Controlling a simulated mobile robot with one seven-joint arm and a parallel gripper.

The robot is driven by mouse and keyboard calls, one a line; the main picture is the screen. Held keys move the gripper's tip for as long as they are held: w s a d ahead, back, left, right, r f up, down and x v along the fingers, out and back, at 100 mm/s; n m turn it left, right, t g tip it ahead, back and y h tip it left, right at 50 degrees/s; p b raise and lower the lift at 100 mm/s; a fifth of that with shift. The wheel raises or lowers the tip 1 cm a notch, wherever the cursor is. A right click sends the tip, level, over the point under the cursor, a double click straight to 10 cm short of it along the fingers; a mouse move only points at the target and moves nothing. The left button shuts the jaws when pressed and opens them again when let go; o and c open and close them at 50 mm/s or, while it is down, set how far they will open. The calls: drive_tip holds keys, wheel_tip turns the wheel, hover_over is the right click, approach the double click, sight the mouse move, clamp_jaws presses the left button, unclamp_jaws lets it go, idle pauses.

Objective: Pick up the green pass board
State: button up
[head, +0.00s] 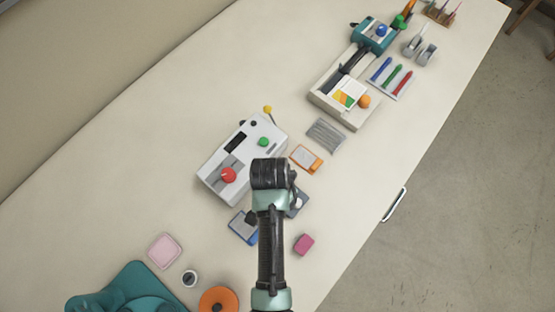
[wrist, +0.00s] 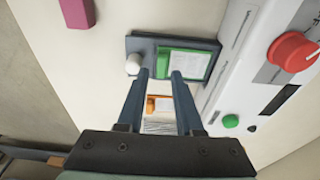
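The green pass board (wrist: 184,63) shows in the wrist view as a green-edged card with a pale face. It lies on a dark grey holder (wrist: 207,45) that has a white knob (wrist: 133,63) at its left. My gripper (wrist: 160,75) is open, its two fingers apart with nothing held between them. The fingertips overlap the near edge of the holder and board in the picture; I cannot tell whether they touch. In the head view my arm hides the board, and only part of the grey holder (head: 299,207) shows.
The white machine (head: 215,180) with a red knob (head: 228,174) stands close beside the holder. An orange-edged card (head: 306,158), a blue holder (head: 242,230) and a pink block (head: 304,244) lie nearby. The table's front edge is close, with a handle (head: 394,205).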

drive_tip(key=shift+w+d+f+p, duration=0.1)
drive_tip(key=shift+w+f, duration=0.1)
drive_tip(key=shift+f, duration=0.55)
drive_tip(key=shift+w+d+f+p, duration=0.1)
drive_tip(key=shift+w+f, duration=0.15)
drive_tip(key=shift+f, duration=0.45)
drive_tip(key=shift+w+d+f+p, duration=0.1)
drive_tip(key=shift+w+f, duration=0.1)
drive_tip(key=shift+f, duration=0.55)
clamp_jaws()
